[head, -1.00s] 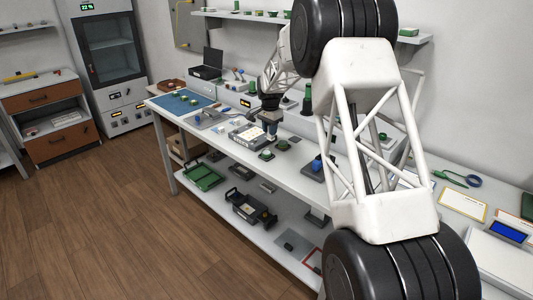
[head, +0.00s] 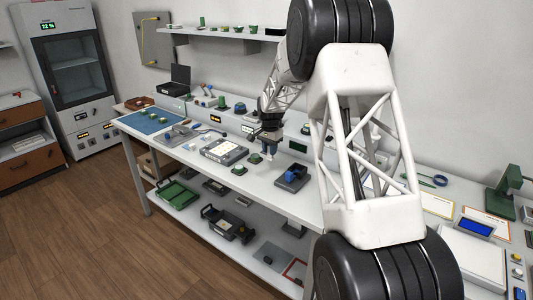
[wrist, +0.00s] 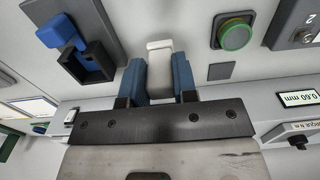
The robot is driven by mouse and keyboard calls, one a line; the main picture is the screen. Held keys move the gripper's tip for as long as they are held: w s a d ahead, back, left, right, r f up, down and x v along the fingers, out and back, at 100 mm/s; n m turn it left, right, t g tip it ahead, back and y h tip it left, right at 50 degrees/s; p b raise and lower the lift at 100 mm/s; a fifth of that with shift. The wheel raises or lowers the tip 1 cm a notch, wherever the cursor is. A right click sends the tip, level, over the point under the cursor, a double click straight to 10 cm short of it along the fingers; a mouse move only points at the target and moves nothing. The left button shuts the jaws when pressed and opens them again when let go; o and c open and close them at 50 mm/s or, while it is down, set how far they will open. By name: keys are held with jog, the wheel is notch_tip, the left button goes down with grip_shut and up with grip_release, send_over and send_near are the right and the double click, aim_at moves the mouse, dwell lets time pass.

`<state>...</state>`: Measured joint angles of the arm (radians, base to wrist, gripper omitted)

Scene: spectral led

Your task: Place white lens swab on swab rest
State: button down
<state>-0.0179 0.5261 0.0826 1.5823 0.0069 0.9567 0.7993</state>
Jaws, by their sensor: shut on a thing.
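My gripper (wrist: 164,80) has two blue fingers shut on a white block-like piece (wrist: 160,62), which I take to be the white lens swab. Its upper end stands out past the fingertips in the wrist view. In the head view my gripper (head: 268,152) hangs over the bench, and the swab is too small to make out there. I cannot tell for sure which thing is the swab rest.
A dark stand with a blue part (head: 291,175) is right of my gripper; it also shows in the wrist view (wrist: 66,38). A green round button (wrist: 235,37) is on the other side. A tray of pale pieces (head: 222,150) lies left. Bare bench shows in front.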

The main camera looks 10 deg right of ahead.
jog(key=shift+s+d, duration=0.2)
jog(key=shift+d, duration=0.3)
jog(key=shift+w+f, duration=0.1)
jog(key=shift+w, duration=0.05)
jog(key=shift+w+a+f, duration=0.1)
jog(key=shift+w+f, duration=0.15)
jog(key=shift+w, duration=2.4)
jog(key=shift+w+d+f, duration=0.1)
jog(key=shift+w+f, duration=0.1)
jog(key=shift+w, duration=2.4)
jog(key=shift+w+a+f, duration=0.1)
jog(key=shift+w+f, duration=0.15)
jog(key=shift+w, duration=2.4)
jog(key=shift+f, duration=1.75)
jog(key=shift+f, duration=0.1)
